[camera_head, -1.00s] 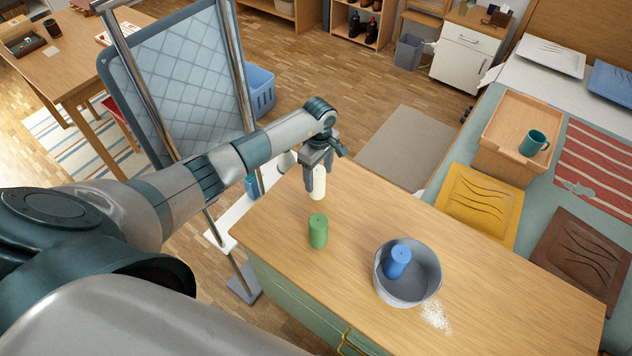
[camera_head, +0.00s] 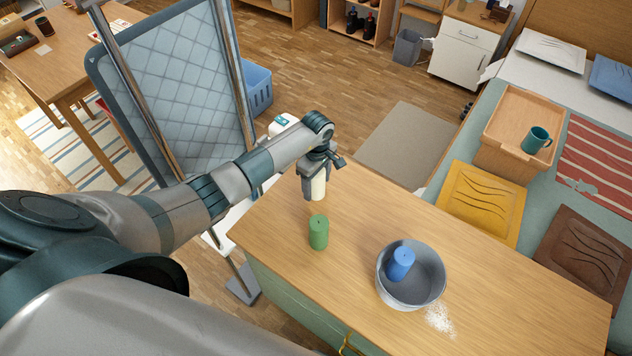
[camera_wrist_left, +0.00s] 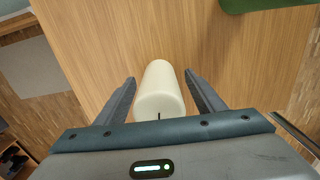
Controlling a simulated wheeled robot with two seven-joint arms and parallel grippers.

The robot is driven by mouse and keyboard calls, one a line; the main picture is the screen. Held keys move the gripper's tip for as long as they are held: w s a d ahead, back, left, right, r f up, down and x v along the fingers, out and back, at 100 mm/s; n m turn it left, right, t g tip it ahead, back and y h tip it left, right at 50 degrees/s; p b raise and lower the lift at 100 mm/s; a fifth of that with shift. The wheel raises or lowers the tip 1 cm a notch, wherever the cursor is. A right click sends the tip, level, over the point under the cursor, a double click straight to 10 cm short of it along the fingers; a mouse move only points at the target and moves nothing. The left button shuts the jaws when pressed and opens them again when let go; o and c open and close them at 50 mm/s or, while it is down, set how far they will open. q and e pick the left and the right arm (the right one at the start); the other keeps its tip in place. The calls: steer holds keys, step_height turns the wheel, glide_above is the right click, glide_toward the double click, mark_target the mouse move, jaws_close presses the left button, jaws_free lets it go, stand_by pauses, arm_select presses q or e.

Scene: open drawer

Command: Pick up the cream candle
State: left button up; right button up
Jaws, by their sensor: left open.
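The cream candle (camera_head: 318,188) stands upright near the far left corner of the wooden top. My left gripper (camera_head: 315,188) has come down over it from above, with the fingers on either side of the candle. In the left wrist view the cream candle (camera_wrist_left: 159,92) lies between the two open fingers, its wick end toward the palm. A gap shows between the candle and each finger (camera_wrist_left: 162,88). The gripper hides the candle's upper part in the head view. My right gripper is not in view.
A green candle (camera_head: 318,232) stands just in front of the cream one. A grey bowl (camera_head: 425,290) holds a blue candle (camera_head: 400,262), with white powder (camera_head: 439,319) beside it. A metal-framed blue quilted panel (camera_head: 180,85) stands left of the top. The top's right part is clear.

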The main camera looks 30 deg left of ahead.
arm_select(q)
steer(key=c, duration=1.3)
steer(key=shift+c, duration=0.2)
steer(key=shift+w+a, duration=0.1)
steer(key=shift+r+b, duration=0.55)
steer(key=shift+r, duration=0.25)
step_height(320, 180, up, 2)
steer(key=shift+r+b, duration=0.1)
steer(key=shift+b, duration=0.55)
steer(key=s+d+r+b, duration=0.4)
steer(key=d+r, duration=0.3)
steer(key=d, duration=0.3)
steer(key=shift+s+d, duration=0.4)
steer(key=shift+s, duration=0.05)
